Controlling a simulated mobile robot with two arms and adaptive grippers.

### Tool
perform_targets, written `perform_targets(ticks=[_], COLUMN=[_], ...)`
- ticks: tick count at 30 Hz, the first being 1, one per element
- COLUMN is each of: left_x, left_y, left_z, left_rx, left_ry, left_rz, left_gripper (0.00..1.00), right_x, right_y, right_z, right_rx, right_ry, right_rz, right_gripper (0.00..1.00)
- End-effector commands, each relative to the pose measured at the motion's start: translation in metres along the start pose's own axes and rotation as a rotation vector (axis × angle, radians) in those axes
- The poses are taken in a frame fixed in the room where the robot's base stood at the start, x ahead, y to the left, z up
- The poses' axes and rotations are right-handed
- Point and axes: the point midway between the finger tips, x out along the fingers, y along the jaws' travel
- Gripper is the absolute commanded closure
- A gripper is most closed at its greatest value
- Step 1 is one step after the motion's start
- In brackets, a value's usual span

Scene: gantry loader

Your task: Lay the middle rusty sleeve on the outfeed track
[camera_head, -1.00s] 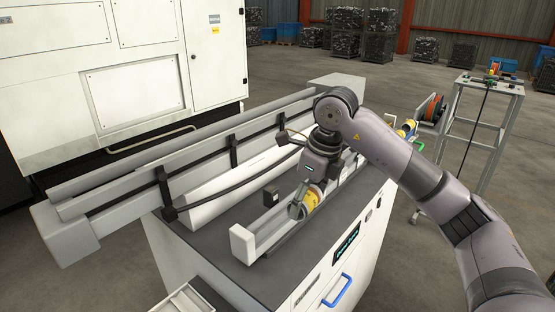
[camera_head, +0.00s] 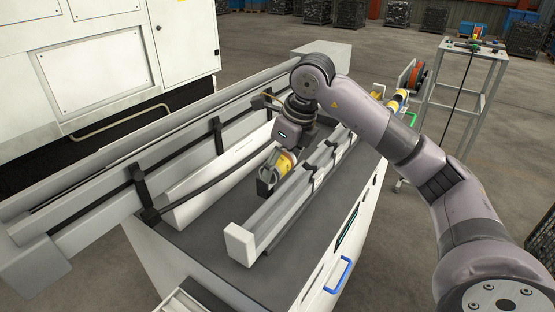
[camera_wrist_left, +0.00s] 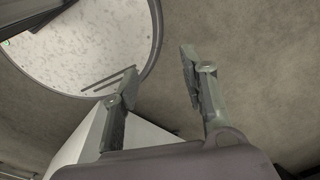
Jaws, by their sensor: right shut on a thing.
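My right gripper (camera_head: 268,172) is shut on a yellow cylindrical piece (camera_head: 285,162), tilted, with an orange-brown tint at its far end. It is over the bench between the front grey track (camera_head: 262,222) and the white trough (camera_head: 205,188). Whether it touches anything below is hidden. I cannot tell which of these two is the outfeed track, nor whether the held piece is the middle rusty sleeve. More yellow pieces (camera_head: 400,96) show beyond the bench's far end. My left gripper (camera_wrist_left: 158,68) is open and empty in the left wrist view.
Dark brackets rise along the grey rail (camera_head: 100,200) behind the trough. A metal stand (camera_head: 470,75) is at right. The left wrist view shows a pale round surface (camera_wrist_left: 80,50).

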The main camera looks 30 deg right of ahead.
Motion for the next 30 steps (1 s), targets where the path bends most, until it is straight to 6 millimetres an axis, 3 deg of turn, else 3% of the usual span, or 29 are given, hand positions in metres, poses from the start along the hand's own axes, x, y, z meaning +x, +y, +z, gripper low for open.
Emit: perform_targets(ticks=[5, 13, 18, 30], left_x=[0.021, 0.045, 0.059, 0.065], left_y=[0.002, -0.003, -0.003, -0.001], left_z=[0.006, -0.025, -0.024, -0.008], left_rx=[0.002, 0.003, 0.003, 0.002], left_ry=[-0.006, 0.042, 0.042, 0.019], left_rz=[0.002, -0.004, -0.004, -0.002], left_gripper=[0.60, 0.60, 0.60, 0.60], right_x=[0.025, 0.055, 0.072, 0.079], right_y=[0.000, 0.000, 0.000, 0.000], right_z=[-0.008, -0.017, -0.022, -0.024], right_rx=[0.000, 0.000, 0.000, 0.000], right_ry=[-0.001, -0.001, -0.002, -0.002], right_rz=[0.001, -0.001, -0.001, -0.001], right_gripper=[0.74, 0.74, 0.74, 0.74])
